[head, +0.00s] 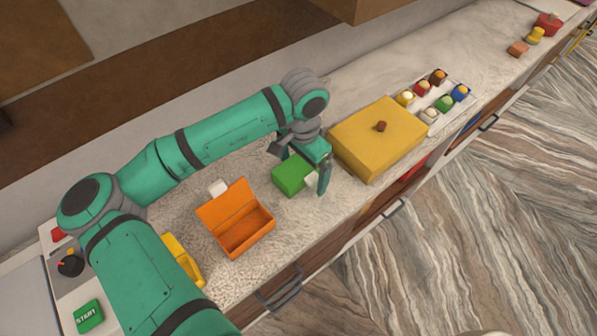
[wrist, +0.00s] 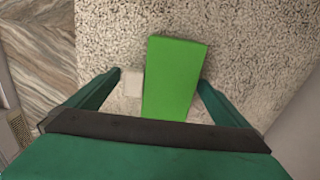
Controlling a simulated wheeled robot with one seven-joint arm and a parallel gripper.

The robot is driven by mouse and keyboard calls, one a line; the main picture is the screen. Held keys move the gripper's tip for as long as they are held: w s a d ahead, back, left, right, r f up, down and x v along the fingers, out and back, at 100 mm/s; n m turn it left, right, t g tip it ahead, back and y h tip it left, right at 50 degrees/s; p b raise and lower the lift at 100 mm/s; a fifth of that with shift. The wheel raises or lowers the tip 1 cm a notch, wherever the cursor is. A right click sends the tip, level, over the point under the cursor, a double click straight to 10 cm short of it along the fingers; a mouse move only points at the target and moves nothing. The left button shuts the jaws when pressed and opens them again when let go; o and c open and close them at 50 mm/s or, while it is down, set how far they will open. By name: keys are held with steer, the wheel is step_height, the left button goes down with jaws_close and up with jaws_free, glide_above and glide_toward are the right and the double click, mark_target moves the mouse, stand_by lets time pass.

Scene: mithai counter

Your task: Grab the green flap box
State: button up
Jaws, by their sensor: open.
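The green flap box (head: 290,177) sits on the speckled stone counter, between the orange box and the yellow box. In the wrist view the green box (wrist: 173,80) lies between my two fingers, with a small white tab (wrist: 132,82) on its left side. My gripper (head: 305,180) is open around the box, with a gap on each side. One finger stands at the box's right in the head view; the other is partly hidden behind the box and arm. The box looks shut.
An open orange box (head: 236,219) stands left of the green box. A large yellow box (head: 377,139) with a knob stands close on the right. A tray of several coloured pieces (head: 432,99) lies beyond it. The counter's front edge is near.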

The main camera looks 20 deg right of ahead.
steer(key=c, duration=1.2)
steer(key=shift+r, duration=0.15)
